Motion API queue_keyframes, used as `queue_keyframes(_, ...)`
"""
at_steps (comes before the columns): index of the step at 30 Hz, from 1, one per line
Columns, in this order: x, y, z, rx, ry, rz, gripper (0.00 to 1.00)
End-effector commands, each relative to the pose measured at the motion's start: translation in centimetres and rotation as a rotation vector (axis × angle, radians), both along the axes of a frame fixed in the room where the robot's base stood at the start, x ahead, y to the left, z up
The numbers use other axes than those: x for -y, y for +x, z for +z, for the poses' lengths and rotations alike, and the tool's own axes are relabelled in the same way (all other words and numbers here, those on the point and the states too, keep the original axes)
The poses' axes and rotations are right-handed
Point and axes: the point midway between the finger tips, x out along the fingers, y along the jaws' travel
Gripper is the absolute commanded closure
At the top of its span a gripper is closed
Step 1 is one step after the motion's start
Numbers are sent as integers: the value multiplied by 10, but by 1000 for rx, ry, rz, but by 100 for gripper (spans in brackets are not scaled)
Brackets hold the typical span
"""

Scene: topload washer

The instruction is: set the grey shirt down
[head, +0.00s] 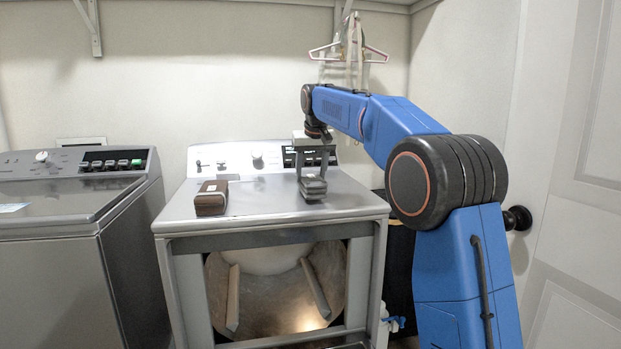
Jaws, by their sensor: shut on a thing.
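The grey shirt (313,190) is a small, dark grey folded bundle at the right part of the dryer top (262,207). My gripper (313,175) points down from above, with its fingers on either side of the bundle, and is shut on it. The shirt is at or just above the dryer top; I cannot tell whether it touches. The fingers hide part of the shirt.
A brown folded bundle (211,198) lies on the dryer top to the left. The control panel (220,160) rises behind. The dryer's front is open, showing the drum (270,290). A washer (60,215) stands left. The dryer top between the bundles is clear.

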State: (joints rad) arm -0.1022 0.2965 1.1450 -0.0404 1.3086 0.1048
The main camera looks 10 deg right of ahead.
Motion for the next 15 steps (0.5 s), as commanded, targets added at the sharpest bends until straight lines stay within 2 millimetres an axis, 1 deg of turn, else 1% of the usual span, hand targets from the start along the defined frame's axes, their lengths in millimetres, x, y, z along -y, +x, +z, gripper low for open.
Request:
queue_keyframes(1, 0, -1, -6, -2, 0, 0, 74)
queue_keyframes(4, 0, 0, -11, 0, 0, 0, 74)
queue_keyframes(15, 0, 0, -15, -1, 0, 0, 74)
